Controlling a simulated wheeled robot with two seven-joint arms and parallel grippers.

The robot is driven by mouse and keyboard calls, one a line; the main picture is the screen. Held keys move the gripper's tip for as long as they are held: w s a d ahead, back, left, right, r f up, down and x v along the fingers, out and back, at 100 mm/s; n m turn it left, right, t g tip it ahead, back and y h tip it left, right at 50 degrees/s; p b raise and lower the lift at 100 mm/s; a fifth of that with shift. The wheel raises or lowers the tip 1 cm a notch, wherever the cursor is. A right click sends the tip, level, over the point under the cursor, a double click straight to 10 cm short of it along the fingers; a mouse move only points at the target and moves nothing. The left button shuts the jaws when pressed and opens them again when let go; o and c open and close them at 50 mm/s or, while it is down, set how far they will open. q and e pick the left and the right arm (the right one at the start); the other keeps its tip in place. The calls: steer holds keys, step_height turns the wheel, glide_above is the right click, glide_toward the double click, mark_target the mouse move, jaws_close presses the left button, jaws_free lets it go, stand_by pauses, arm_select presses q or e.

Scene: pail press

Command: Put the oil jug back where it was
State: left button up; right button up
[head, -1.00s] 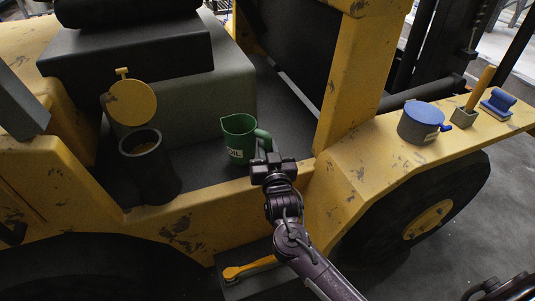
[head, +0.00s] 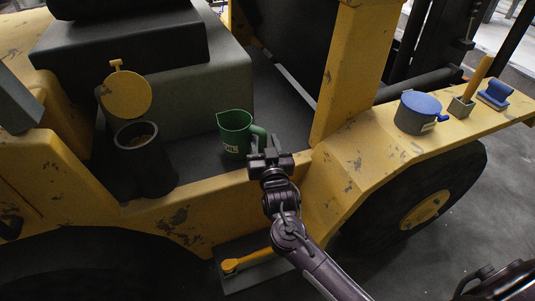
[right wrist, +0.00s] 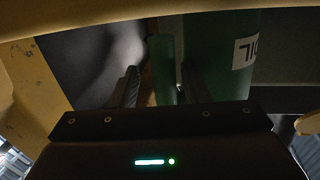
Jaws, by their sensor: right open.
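The green oil jug (head: 234,140) stands upright on the dark cab floor of the yellow machine, its handle on the right side and a white label on its body. My right gripper (head: 265,154) is at the handle. In the right wrist view its open fingers (right wrist: 160,88) stand on both sides of the green handle (right wrist: 160,60). The jug body (right wrist: 218,60) shows just right of the fingers. Whether the fingers touch the handle I cannot tell. My left gripper is not in view.
A dark filler neck (head: 137,136) with a raised yellow cap (head: 126,95) stands left of the jug. The yellow sill (head: 210,192) runs below it and a yellow post (head: 345,75) rises to the right.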

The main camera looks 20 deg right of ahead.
steer(key=s+a+p, duration=0.2)
steer(key=s, duration=0.9)
steer(key=s+a+f+n+g+y, duration=0.35)
steer(key=s+f+g, duration=0.45)
steer(key=f, duration=0.4)
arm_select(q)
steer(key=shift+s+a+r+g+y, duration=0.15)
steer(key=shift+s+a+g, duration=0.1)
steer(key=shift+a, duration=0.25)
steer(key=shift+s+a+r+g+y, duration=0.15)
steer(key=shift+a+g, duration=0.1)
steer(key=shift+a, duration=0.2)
arm_select(e)
steer(key=s+f+n+g, duration=0.1)
steer(key=s+f+g, duration=0.1)
steer(key=s, duration=0.4)
steer(key=s+f+n+g, duration=0.1)
steer(key=s+f+g, duration=0.1)
steer(key=s+g, duration=0.3)
steer(key=shift+s+d+f+n+g, duration=0.3)
steer(key=shift+s+d+n, duration=0.1)
steer(key=shift+s, duration=0.55)
steer(key=shift+y, duration=0.25)
